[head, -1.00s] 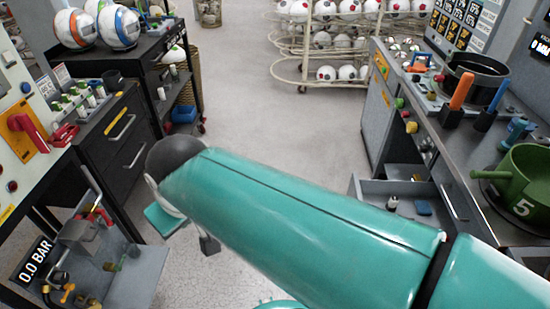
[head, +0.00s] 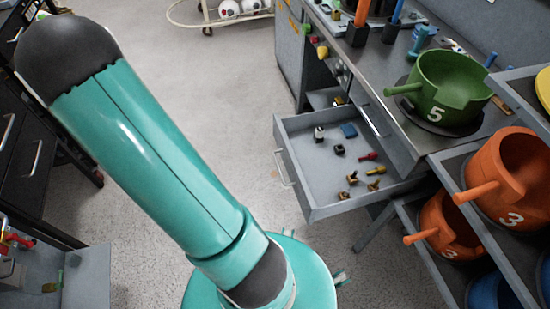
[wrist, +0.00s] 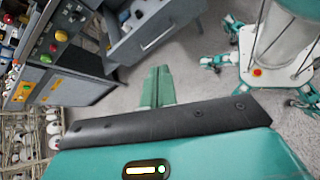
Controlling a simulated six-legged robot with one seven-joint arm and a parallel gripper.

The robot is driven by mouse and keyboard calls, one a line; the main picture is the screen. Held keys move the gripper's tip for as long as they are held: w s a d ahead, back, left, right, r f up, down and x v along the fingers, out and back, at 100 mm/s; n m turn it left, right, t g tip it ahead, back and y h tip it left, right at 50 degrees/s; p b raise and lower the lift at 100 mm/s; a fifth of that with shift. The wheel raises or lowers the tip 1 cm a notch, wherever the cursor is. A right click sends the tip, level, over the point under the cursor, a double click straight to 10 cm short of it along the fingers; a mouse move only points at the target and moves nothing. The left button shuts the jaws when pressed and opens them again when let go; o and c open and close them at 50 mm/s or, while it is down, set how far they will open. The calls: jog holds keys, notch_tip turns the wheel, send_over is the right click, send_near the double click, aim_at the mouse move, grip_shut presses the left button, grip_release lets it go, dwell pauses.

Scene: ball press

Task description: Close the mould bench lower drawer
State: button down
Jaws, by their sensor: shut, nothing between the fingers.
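The mould bench (head: 375,75) stands at the right in the head view. Its lower drawer (head: 309,196) is pulled out, a grey box with a bar handle (head: 284,168) on its front. Several small fittings and a blue block (head: 349,130) lie inside. The wrist view also shows the open drawer (wrist: 132,43) and its handle (wrist: 158,40) at the top. My gripper (wrist: 158,70) is shut and empty there, over the floor and apart from the drawer. My gripper is hidden in the head view.
A green mould (head: 450,85) marked 5 sits on the bench top. Orange moulds (head: 505,175) marked 3 stand on a rack (head: 470,195) right of the drawer. A black drawer cabinet (head: 35,160) is at the left. Open floor (head: 225,90) lies before the drawer.

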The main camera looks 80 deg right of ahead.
jog(key=s+d+f+n+g+h, duration=0.15)
jog(key=s+d+f+g, duration=0.4)
jog(key=f, duration=0.55)
jog(key=n+h, duration=0.2)
jog(key=n, duration=0.1)
send_near(290, 160)
jog(key=shift+g, duration=0.25)
jog(key=x, duration=0.6)
jog(key=shift+s+d+f, duration=0.1)
jog(key=shift+s, duration=0.3)
jog(key=x, duration=3.3)
jog(key=shift+s+d, duration=0.15)
jog(key=shift+n, duration=0.25)
